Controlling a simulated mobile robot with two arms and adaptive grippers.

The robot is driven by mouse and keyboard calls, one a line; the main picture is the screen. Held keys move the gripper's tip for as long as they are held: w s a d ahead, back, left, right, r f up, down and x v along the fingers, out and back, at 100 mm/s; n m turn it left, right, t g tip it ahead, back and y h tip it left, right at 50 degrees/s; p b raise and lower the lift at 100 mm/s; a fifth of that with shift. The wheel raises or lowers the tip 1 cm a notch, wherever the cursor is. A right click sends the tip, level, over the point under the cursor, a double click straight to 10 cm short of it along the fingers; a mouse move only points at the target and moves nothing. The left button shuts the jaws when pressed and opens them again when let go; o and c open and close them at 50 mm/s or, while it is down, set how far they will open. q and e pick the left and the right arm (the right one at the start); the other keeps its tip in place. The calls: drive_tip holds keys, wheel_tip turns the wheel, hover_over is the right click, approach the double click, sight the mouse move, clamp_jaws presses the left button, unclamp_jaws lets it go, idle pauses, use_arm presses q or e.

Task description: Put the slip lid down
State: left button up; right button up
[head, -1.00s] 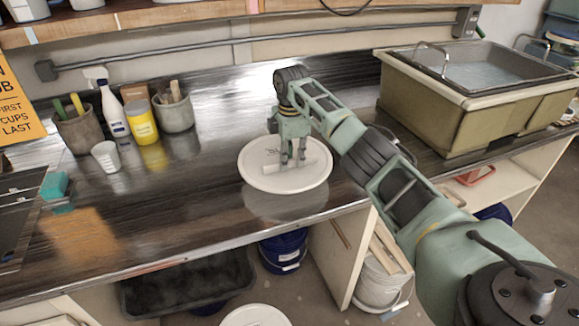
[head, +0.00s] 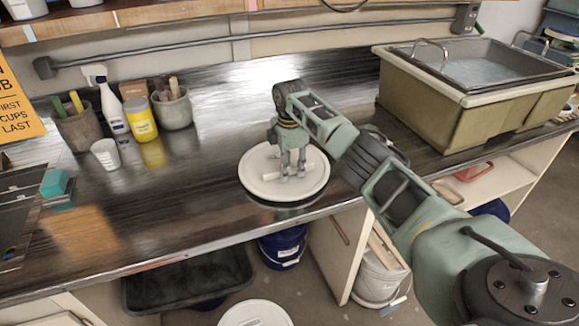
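The slip lid (head: 255,185) is a round white disc with a bar handle across its top, near the front edge of the dark counter. My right gripper (head: 292,176) comes down from above, its two fingers closed on the bar handle. The lid is level. A dark band of shadow shows under its front rim, so it seems to be just above the counter or barely touching; I cannot tell which. My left gripper is not in view.
The dark, shiny counter (head: 200,205) is clear to the lid's left. A spray bottle (head: 112,108), yellow jar (head: 141,120), tool pots and a white cup (head: 105,154) stand further left. A sink (head: 460,100) is at the right. Buckets, including a blue one (head: 283,248), are below.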

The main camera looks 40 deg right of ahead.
drive_tip(key=shift+r, duration=0.45)
wheel_tip(320, 180, up, 11)
drive_tip(key=b, duration=0.2)
drive_tip(key=shift+r+b, duration=0.2)
drive_tip(key=shift+b, duration=0.2)
